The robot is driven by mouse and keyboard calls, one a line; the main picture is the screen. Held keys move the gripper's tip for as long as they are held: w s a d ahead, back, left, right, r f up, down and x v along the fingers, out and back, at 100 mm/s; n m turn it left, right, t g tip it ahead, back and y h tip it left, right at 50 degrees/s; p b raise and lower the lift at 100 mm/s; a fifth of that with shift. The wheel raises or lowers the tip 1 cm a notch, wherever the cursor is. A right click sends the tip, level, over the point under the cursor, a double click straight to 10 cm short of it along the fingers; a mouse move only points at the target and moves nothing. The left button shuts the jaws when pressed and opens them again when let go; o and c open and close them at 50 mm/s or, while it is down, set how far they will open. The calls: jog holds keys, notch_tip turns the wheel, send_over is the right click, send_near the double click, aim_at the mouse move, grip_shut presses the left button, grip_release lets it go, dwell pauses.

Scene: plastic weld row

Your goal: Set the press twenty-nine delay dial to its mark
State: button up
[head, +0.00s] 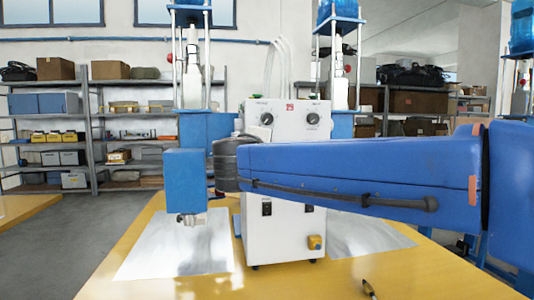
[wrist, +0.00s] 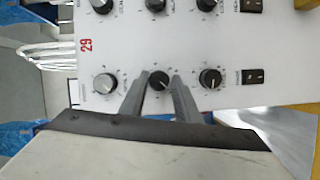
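The white press control box (head: 285,240) stands on the yellow bench, with a red mark between its two upper dials. The wrist view shows its panel (wrist: 130,45) turned sideways, with a red 29 (wrist: 86,44) and two rows of black dials. The middle dial (wrist: 159,80) of the lower row sits between the fingertips of my gripper (wrist: 161,84). The fingers are apart, one on each side of this dial; I cannot tell whether they touch it. Its label and mark are too small to read. In the head view my arm hides the gripper and the middle of the panel.
In the wrist view, dials flank it on the left (wrist: 105,83) and right (wrist: 210,78), and a rocker switch (wrist: 254,76) lies farther right. A blue press head (head: 185,180) hangs left of the box. A small tool (head: 369,288) lies on the bench (head: 300,285). Shelves stand behind.

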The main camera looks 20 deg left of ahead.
jog(key=shift+o, duration=1.1)
jog(key=s+d+r, duration=0.1)
jog(key=s+d, duration=0.1)
jog(key=s, duration=1.5)
jog(key=shift+d, duration=0.4)
jog(key=w+d+f+m+g+h, duration=0.25)
jog(key=d+f, duration=0.35)
jog(key=d, duration=0.5)
jog(key=w+d+f+m+g+h, duration=0.1)
jog(key=w+d+f+m+g, duration=0.3)
jog(key=d, duration=0.7)
jog(key=w+d+f+h, duration=0.2)
jog(key=d+f, duration=0.5)
jog(key=d, duration=0.5)
jog(key=s+d+f+m+g+y, duration=0.3)
jog(key=s+d+f+m+g, duration=0.2)
jog(key=s+d+f+m, duration=0.6)
jog(key=s+d+f, duration=0.7)
jog(key=s+f, duration=0.2)
jog(key=f, duration=0.2)
jog(key=shift+s+d+g, duration=0.25)
jog(key=shift+d+g, duration=0.1)
jog(key=shift+d, duration=0.05)
